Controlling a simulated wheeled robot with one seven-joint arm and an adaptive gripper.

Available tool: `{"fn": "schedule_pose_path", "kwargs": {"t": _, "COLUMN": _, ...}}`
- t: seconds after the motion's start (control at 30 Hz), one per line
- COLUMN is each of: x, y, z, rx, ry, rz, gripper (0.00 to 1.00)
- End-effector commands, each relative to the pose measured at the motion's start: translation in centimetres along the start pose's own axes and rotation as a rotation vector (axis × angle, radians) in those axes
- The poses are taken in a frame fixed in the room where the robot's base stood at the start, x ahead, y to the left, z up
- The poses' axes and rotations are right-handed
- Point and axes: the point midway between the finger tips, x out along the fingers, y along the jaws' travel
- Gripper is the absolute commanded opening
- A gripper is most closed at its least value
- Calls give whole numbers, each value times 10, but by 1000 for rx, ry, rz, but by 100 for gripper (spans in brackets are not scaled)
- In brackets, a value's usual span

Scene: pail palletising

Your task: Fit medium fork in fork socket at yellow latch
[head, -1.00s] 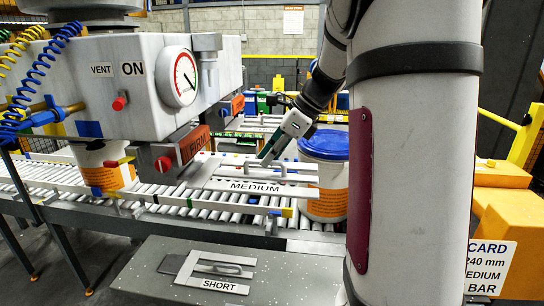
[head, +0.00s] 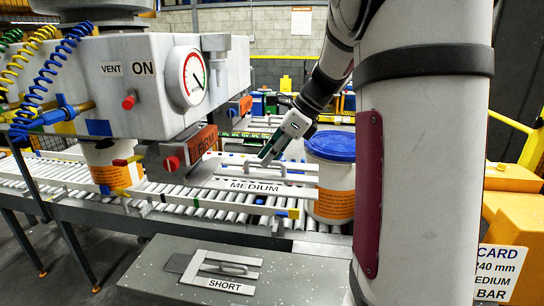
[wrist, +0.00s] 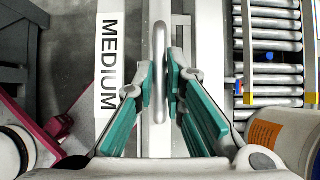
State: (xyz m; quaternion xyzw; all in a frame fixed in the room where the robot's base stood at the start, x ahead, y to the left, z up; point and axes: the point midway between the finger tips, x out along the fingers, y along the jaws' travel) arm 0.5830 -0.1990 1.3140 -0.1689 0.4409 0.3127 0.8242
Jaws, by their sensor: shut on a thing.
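The medium fork is a pale flat plate with a white MEDIUM label (head: 254,186) and a raised bar handle; its label also shows in the wrist view (wrist: 108,65). My gripper (head: 266,160) is shut on the handle (wrist: 159,50), with teal pads on both sides of it in the wrist view (wrist: 159,88). In the head view the fork overlaps the roller conveyor; its height above it is hard to judge. The grey pail machine (head: 110,70) is to its left, with a red-knobbed block and orange FIRM plate (head: 203,142) nearby. I cannot clearly identify the yellow-latch socket.
A white pail with blue lid (head: 330,148) stands just right of the fork. Another pail (head: 108,170) is under the machine. A fork labelled SHORT (head: 225,284) lies on the grey table (head: 310,272) in front. Rollers (head: 60,185) extend left.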

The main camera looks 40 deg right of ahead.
Motion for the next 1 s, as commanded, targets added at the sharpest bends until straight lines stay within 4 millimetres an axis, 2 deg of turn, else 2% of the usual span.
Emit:
{"fn": "schedule_pose_path", "kwargs": {"t": 0.63, "x": 6, "y": 0, "z": 12, "rx": -2, "ry": -2, "rz": -1, "gripper": 0}}
{"fn": "schedule_pose_path", "kwargs": {"t": 0.67, "x": 6, "y": 0, "z": 11, "rx": -1, "ry": -2, "rz": -1, "gripper": 18}}
{"fn": "schedule_pose_path", "kwargs": {"t": 0.73, "x": 6, "y": 0, "z": 11, "rx": -1, "ry": -2, "rz": -1, "gripper": 34}}
{"fn": "schedule_pose_path", "kwargs": {"t": 1.0, "x": 8, "y": 1, "z": 9, "rx": 1, "ry": 3, "rz": 3, "gripper": 35}}
